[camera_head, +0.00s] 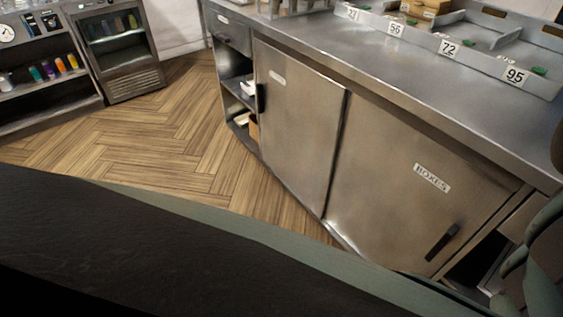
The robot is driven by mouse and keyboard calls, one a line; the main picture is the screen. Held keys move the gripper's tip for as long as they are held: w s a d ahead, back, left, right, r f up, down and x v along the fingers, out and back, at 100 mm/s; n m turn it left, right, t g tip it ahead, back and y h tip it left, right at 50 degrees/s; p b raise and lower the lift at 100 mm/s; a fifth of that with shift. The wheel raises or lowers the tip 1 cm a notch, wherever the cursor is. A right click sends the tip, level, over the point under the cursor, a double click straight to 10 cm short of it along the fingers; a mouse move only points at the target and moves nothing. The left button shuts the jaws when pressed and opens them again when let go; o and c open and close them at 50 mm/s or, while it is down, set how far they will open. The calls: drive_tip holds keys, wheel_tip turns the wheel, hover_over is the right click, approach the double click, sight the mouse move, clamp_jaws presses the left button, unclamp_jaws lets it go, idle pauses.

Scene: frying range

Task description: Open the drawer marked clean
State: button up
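No label that reads "clean" can be made out. A drawer (229,31) sits under the counter's far left end, above open shelves. It looks shut, and the small label on its front is too small to read. Another drawer-like front (520,217) shows at the right end of the cabinet, above a dark opening, and is partly hidden by a grey-green part that seems to be mine. My gripper is not recognisable in the view.
The steel counter (330,45) has a sliding door (298,125) with an unreadable label and another door (410,190) marked "BOXES". Numbered bins (470,55) stand on top. A small glass-door fridge (120,50) and a shelf (45,88) stand back left. The wooden floor (165,140) between is clear.

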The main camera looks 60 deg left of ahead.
drive_tip(key=shift+s, duration=0.1)
clamp_jaws()
idle(0.4)
